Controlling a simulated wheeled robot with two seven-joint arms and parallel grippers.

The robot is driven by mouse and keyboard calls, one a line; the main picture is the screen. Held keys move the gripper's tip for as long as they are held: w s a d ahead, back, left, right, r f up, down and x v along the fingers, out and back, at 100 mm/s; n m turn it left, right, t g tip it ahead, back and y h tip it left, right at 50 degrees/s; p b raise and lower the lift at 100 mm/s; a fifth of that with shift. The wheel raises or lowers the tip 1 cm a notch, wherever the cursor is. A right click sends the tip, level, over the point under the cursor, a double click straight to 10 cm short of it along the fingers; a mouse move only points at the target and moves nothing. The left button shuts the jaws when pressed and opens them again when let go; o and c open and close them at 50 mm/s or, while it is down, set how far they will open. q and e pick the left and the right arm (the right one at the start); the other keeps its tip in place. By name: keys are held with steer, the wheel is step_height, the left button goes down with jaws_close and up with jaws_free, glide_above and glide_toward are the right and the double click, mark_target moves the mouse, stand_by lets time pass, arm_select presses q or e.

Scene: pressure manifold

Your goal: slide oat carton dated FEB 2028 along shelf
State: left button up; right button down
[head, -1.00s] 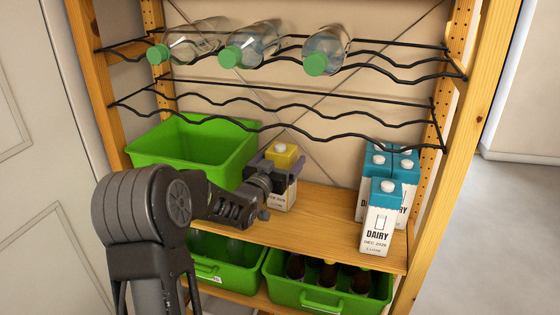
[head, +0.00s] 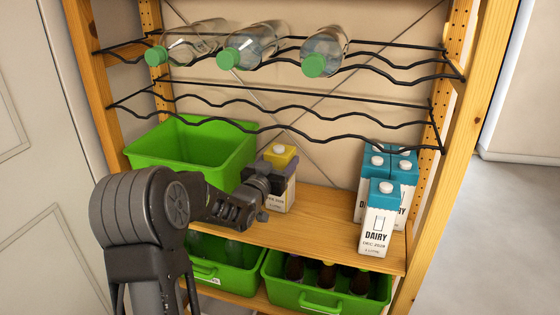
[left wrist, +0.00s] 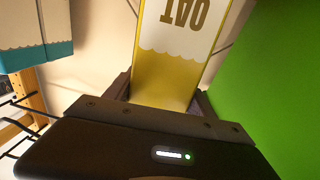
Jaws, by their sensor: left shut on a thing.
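The oat carton (head: 283,200) has a yellow top, a white cap and a white lower part. It stands on the middle shelf, right of the green bin. Its printed date is partly covered and too small to read surely. In the left wrist view the carton (left wrist: 180,65) shows the word OAT upside down, between my fingers. My left gripper (head: 276,172) is shut on the carton, reaching from the front left. My right gripper is not in view.
Dairy cartons with blue tops (head: 379,220) stand at the shelf's right end. Bare shelf (head: 325,220) lies between them and the oat carton. An empty green bin (head: 190,150) stands close on the left. A wire rack (head: 270,125) with bottles hangs above.

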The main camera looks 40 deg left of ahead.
mark_target(276, 167)
arm_select(q)
jaws_close()
steer(key=shift+b+v, duration=0.35)
steer(key=shift+v, duration=1.15)
steer(key=shift+d+b+v, duration=0.25)
steer(key=shift+v, duration=1.25)
steer(key=shift+d+b+v, duration=0.2)
steer(key=shift+d+v, duration=0.05)
steer(key=shift+v, duration=1.25)
steer(key=shift+w, duration=0.15)
steer(key=o, duration=1.7)
jaws_free()
